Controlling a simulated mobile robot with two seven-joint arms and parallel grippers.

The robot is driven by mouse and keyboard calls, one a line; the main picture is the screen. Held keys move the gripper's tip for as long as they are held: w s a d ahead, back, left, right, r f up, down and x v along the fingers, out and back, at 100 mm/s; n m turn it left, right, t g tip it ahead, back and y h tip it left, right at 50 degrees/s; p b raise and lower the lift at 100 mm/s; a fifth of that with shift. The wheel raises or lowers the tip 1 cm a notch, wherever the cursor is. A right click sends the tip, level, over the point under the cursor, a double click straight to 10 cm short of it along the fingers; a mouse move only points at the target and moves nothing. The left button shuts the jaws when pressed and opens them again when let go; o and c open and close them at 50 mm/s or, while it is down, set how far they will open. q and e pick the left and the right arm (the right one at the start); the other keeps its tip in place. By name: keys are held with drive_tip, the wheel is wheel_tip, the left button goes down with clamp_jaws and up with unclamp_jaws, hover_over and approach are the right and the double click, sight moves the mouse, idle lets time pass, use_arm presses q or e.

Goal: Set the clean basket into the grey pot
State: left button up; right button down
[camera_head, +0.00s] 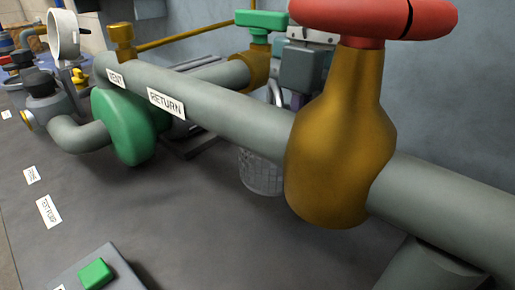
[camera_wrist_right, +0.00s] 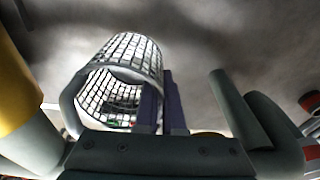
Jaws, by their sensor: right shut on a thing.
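The basket (camera_head: 262,172) is a pale wire-mesh cylinder. In the head view it hangs behind and below the big grey pipe, which hides its top. In the right wrist view the basket (camera_wrist_right: 128,62) is tilted, with its round rim towards the camera. My right gripper (camera_wrist_right: 160,82) is shut on the basket's wall at the rim, its two purple fingers close together. In the head view the pipe and the brass valve partly cover this gripper. A grey cylinder (camera_head: 430,265) sits under the pipe at the lower right; I cannot tell whether it is the grey pot. My left gripper is not in view.
The grey pipe (camera_head: 230,120) with a RETURN tag crosses the head view. A brass valve (camera_head: 340,150) with a red handle (camera_head: 375,18) stands in front. A green pump (camera_head: 125,128) is at left, a green button (camera_head: 95,274) at the front. The grey bench (camera_head: 160,215) is clear mid-front.

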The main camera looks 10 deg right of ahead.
wheel_tip(320, 180, down, 4)
drive_tip(key=shift+f, duration=0.1)
drive_tip(key=shift+f+b, duration=0.7)
drive_tip(key=shift+f, duration=1.4)
drive_tip(key=shift+f, duration=0.1)
drive_tip(key=c, duration=1)
unclamp_jaws()
